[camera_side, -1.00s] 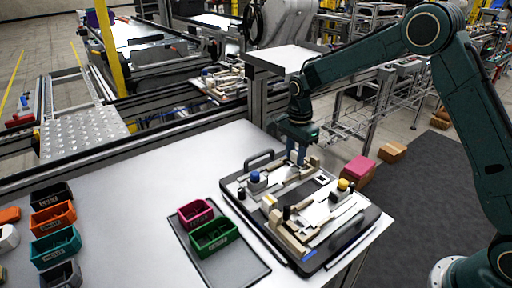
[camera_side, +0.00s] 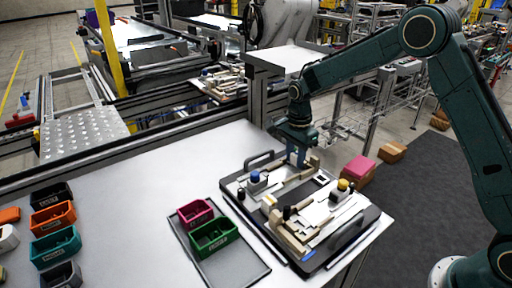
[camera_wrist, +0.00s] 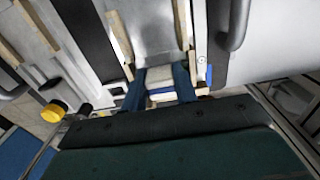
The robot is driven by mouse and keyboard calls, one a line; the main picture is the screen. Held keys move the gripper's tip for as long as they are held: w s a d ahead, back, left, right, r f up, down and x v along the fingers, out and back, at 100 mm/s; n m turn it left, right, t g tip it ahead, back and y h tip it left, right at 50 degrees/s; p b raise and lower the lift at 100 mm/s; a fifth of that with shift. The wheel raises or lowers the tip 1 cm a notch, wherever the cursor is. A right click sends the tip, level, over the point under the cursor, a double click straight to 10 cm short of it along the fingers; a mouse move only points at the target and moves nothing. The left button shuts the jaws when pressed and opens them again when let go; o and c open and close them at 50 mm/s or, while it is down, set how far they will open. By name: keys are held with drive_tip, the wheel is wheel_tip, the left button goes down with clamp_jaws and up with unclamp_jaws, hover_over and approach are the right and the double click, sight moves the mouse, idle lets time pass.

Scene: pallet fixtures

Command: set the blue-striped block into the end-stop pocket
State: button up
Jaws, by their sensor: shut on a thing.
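My gripper (camera_side: 297,154) is over the back edge of the pallet fixture (camera_side: 228,190) in the side view, low among its rails. In the wrist view its two blue fingers (camera_wrist: 160,84) are shut on a small cream block (camera_wrist: 160,96) with a blue band, the blue-striped block. The block sits between the fingers, beside light wooden strips and a pale metal plate (camera_wrist: 150,35). In the side view the block is too small and hidden to make out. I cannot tell which part of the fixture is the end-stop pocket, nor whether the block touches the fixture.
A blue knob (camera_side: 255,177) and a yellow knob (camera_side: 343,185) stand up from the fixture. A black handle (camera_side: 258,158) rises at its back left. A magenta bin (camera_side: 195,213) and a green bin (camera_side: 213,236) stand on a tray to the left.

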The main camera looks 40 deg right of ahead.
drive_tip(key=shift+f, duration=0.1)
drive_tip(key=o, duration=1)
drive_tip(key=shift+r, duration=6.95)
